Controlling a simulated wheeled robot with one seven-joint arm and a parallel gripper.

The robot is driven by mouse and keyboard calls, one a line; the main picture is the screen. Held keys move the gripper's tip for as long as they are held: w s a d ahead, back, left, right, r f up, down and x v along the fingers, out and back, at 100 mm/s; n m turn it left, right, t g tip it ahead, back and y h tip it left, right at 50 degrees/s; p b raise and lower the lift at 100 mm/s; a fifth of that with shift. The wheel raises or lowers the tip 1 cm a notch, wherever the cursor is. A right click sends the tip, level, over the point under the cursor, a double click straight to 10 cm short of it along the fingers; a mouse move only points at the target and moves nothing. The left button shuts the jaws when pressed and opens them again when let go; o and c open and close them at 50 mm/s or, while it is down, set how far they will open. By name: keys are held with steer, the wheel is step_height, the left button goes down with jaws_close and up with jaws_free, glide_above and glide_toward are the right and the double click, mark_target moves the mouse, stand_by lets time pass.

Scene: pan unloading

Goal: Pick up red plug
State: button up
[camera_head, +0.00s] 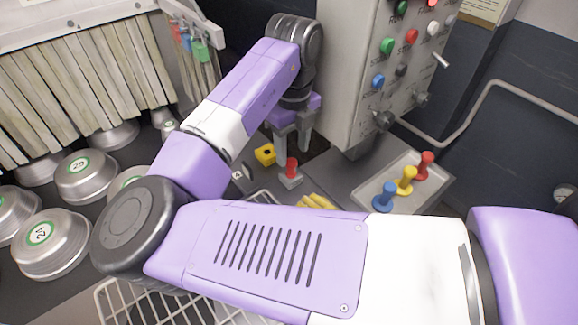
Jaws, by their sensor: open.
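My gripper (293,151) points down with its two fingers apart and nothing seen between them. A small red plug (291,167) stands upright on a grey block (291,182) just in front of and below the fingertips. I cannot tell how much height lies between them. Another red, peg-shaped piece (425,164) stands in a shallow grey tray (412,203) to the right, beside a yellow peg (406,180) and a blue peg (384,197).
A yellow block (265,154) lies left of the fingers. A control panel (372,75) with coloured knobs rises close on the right. Yellow finger-like pieces (316,201) and a white wire rack (150,305) are partly hidden by my arm. Metal domes (50,245) stand at left.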

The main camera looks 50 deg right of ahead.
mark_target(291, 162)
steer(key=shift+a+f+p, duration=0.15)
steer(key=shift+f+p, duration=0.55)
steer(key=shift+f, duration=2.4)
jaws_close()
